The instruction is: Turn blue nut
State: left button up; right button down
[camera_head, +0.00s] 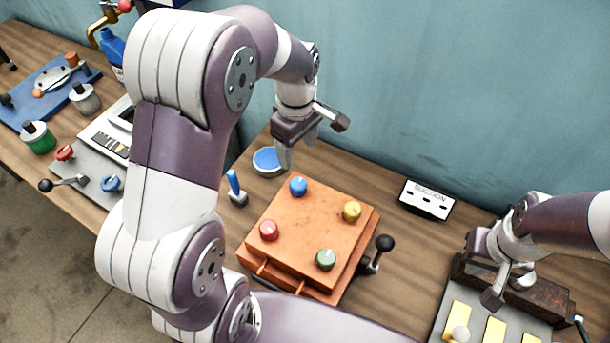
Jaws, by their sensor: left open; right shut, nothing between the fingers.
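An orange-brown box (290,215) sits mid-table with a blue knob (298,186) at its back left corner. Yellow (352,211), red (269,230) and green (325,259) knobs stand at its other corners. Which blue part is the nut, I cannot tell for sure; a blue star-shaped handle (111,183) is also on the grey panel at left. My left gripper (297,152) is open, pointing down just behind the blue knob, apart from it. My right gripper (507,288) is shut and empty at far right, over a dark rusty block (545,302).
A blue-topped round dish (268,161) and a blue-handled lever (236,190) stand left of the box. A black-ball lever (383,245) sticks out at its right. A white labelled block (426,198) stands by the wall. My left arm hides part of the table.

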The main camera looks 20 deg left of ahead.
aim_at(298, 183)
pick_arm(q)
notch_tip(298, 183, down, 12)
jog(key=shift+s+f+p, duration=0.1)
jog(key=shift+f+p, duration=0.05)
jog(key=shift+p, duration=1)
jog(key=shift+f, duration=0.1)
jog(key=shift+a, duration=0.1)
jog(key=c, duration=1.1)
